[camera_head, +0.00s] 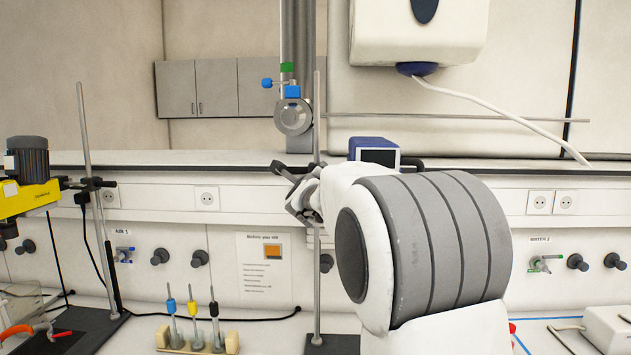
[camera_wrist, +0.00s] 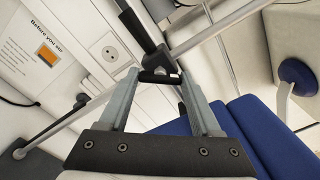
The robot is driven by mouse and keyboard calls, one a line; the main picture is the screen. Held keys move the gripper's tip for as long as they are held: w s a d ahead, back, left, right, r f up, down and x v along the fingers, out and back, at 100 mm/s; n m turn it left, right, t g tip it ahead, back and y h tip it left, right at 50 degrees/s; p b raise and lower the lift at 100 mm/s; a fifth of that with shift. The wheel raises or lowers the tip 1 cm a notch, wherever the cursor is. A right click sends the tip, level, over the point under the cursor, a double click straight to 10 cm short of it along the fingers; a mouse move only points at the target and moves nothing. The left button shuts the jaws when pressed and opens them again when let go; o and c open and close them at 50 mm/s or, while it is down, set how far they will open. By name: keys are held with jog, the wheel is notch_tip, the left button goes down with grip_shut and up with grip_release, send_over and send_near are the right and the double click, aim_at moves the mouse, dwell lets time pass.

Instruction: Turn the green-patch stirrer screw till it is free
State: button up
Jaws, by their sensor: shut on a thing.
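My gripper (camera_head: 303,195) is at the upright metal rod (camera_head: 317,270) of the right stand, partly hidden behind my white and grey arm. In the wrist view my gripper (camera_wrist: 160,78) has its two grey fingers shut on a small black screw (camera_wrist: 158,76) with a pale end. The screw sits at the end of a black clamp bar (camera_wrist: 138,24), close to a metal rod (camera_wrist: 210,32). A green patch (camera_head: 287,67) shows on the grey vertical pipe at the back. No green patch is visible on the gripped screw.
A yellow stirrer (camera_head: 30,198) hangs on the left stand. A wooden rack (camera_head: 168,338) with blue, yellow and black-topped tools stands on the bench. A blue box (camera_head: 374,151) is just behind my arm, and shows close to the fingers in the wrist view (camera_wrist: 270,135).

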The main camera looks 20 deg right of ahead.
jog(key=shift+n+p, duration=0.3)
jog(key=shift+n, duration=3.4)
jog(key=o, duration=1.4)
jog(key=b+v, duration=0.2)
jog(key=v, duration=1.5)
jog(key=shift+s+a, duration=0.1)
jog(key=shift+s, duration=0.1)
jog(key=shift+n, duration=0.3)
